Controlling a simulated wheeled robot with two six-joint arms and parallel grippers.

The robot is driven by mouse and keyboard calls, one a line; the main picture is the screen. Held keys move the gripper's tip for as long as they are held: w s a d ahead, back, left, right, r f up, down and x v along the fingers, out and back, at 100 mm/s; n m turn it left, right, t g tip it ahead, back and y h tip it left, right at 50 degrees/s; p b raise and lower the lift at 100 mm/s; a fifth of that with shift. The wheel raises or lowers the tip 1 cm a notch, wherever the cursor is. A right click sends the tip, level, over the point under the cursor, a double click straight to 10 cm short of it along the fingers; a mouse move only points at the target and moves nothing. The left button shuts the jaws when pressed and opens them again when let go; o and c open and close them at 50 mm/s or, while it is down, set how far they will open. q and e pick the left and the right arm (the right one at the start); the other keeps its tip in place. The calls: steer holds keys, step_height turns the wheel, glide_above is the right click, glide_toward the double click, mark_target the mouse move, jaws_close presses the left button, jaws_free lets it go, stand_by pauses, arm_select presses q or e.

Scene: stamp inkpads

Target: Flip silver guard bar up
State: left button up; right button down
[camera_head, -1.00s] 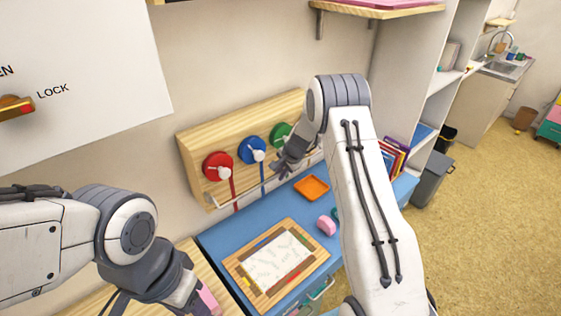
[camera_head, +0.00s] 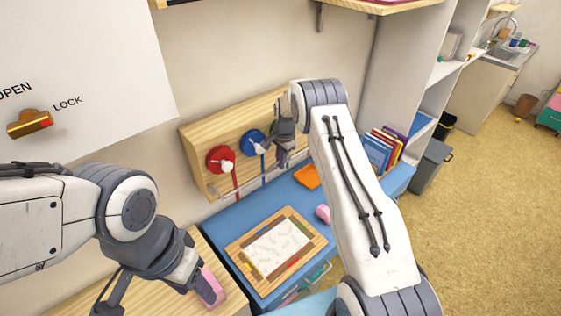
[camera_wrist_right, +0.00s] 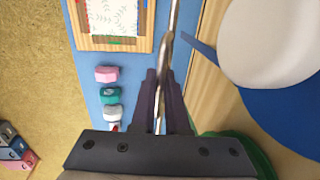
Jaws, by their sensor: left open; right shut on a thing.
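The silver guard bar (camera_wrist_right: 171,30) runs between the fingers of my right gripper (camera_wrist_right: 162,75) in the right wrist view, and the gripper is shut on it. In the head view my right gripper (camera_head: 283,155) is in front of the wooden board (camera_head: 196,150), right of the blue disc (camera_head: 252,142). The gripper and arm hide much of the bar there. My left gripper (camera_head: 205,283) is open at the lower left. A pink thing (camera_head: 212,288) shows at its fingertips; I cannot tell whether it is between them.
A red disc (camera_head: 220,159) is on the board. On the blue table (camera_head: 225,222) are a wood-framed sheet (camera_head: 275,247), an orange tray (camera_head: 307,177) and, in the wrist view, pink (camera_wrist_right: 107,74), teal (camera_wrist_right: 110,96) and white (camera_wrist_right: 113,114) pieces. Books (camera_head: 385,148) stand at right.

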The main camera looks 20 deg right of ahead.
steer(key=c, duration=0.9)
jaws_free()
steer(key=shift+a, duration=0.1)
steer(key=shift+r, duration=0.1)
steer(key=shift+r+b, duration=0.25)
steer(key=shift+b, duration=0.05)
steer(key=shift+s+d+r+b, duration=0.15)
steer(key=shift+r+b, duration=0.6)
steer(key=shift+r, duration=0.9)
steer(key=shift+s+d+r+b, duration=0.1)
steer(key=shift+s+r+b, duration=0.15)
steer(key=shift+r+b, duration=0.95)
steer(key=shift+s+d+r+b, duration=0.1)
steer(key=shift+s+r+b, duration=0.2)
steer(key=shift+r, duration=1.75)
steer(key=shift+a, duration=0.1)
